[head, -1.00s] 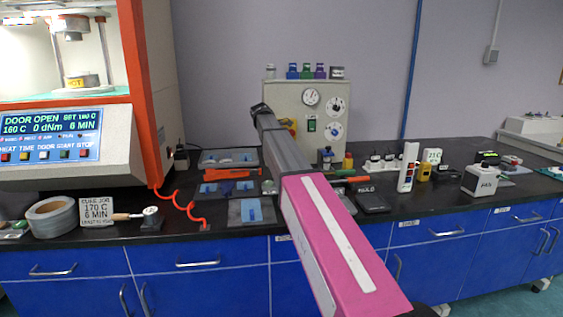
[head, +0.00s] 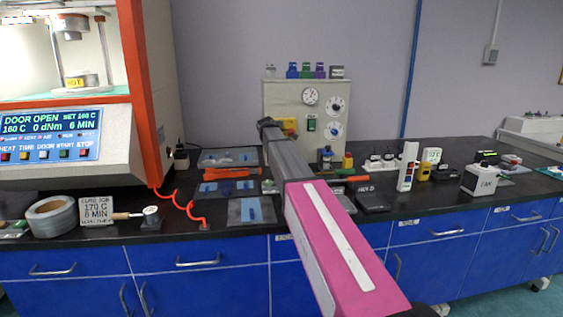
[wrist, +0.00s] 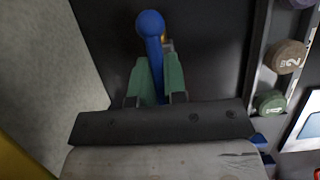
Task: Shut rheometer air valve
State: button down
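A blue lever with a round knob end (wrist: 151,24) shows in the wrist view; I take it for the air valve's handle. My gripper (wrist: 157,75) has its two green fingers close together on either side of the lever's shaft, and they look shut on it. A small yellow-orange part shows beside the shaft. In the head view my gripper (head: 266,124) is at the left edge of the grey gauge cabinet (head: 284,97). My arm hides the lever there, and the valve body cannot be made out.
The cabinet stands on the black bench, with a yellow part (head: 289,125) and dials on its front. The rheometer (head: 60,150) is at the left, its display reading DOOR OPEN. Trays (head: 230,158) and a red coiled hose (head: 190,210) lie left of my arm; small devices stand to the right.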

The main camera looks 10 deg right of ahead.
jog(key=shift+m+g, duration=0.3)
jog(key=shift+m, duration=0.5)
jog(key=c, duration=1.2)
grip_release()
jog(key=shift+o, duration=0.2)
jog(key=shift+r, duration=0.15)
jog(key=v, duration=1)
jog(key=shift+a+r, duration=0.15)
jog(key=shift+r, duration=0.1)
jog(key=shift+c, duration=0.3)
